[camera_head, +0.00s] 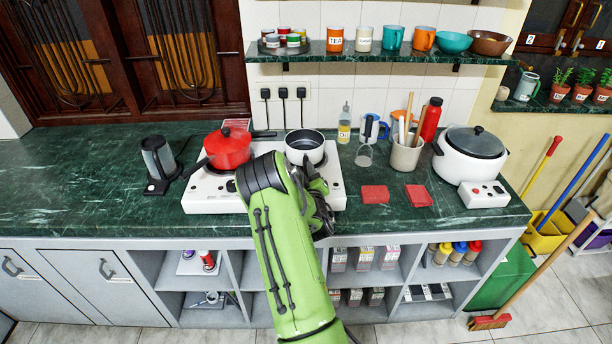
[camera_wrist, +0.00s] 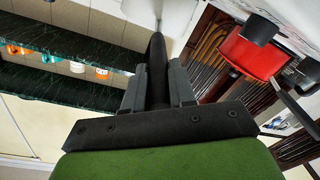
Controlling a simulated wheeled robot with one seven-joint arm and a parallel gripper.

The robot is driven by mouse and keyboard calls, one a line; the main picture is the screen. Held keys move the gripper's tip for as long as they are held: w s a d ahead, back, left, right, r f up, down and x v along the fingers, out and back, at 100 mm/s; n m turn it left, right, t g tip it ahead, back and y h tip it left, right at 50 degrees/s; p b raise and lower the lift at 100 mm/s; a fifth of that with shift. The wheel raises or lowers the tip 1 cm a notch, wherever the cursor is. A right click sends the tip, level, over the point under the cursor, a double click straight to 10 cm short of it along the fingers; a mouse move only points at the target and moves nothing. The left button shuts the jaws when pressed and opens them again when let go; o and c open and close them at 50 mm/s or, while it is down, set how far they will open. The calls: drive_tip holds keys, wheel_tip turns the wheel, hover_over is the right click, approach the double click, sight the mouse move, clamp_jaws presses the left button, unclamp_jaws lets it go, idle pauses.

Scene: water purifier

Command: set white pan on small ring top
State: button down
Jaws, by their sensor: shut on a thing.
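The white pan (camera_head: 305,143) has a dark inside and stands out over the right part of the white two-burner stove (camera_head: 212,197). Its black handle (camera_wrist: 158,70) lies between the fingers of my gripper (camera_head: 313,183) in the wrist view, and the gripper is shut on it. Part of the white pan (camera_wrist: 165,12) shows at the top of the wrist view. The stove's right side is mostly covered by the pan and my arm, so the ring there is hidden. I cannot tell whether the pan touches the stove.
A red pot (camera_head: 228,147) with a lid sits on the stove's left side. A dark kettle (camera_head: 158,160) stands left of the stove. A shelf (camera_head: 350,53) runs above.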

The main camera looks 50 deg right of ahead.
drive_tip(key=shift+r, duration=0.15)
drive_tip(key=shift+f, duration=0.2)
drive_tip(key=c, duration=0.9)
unclamp_jaws()
drive_tip(key=shift+c, duration=0.2)
drive_tip(key=shift+r, duration=0.1)
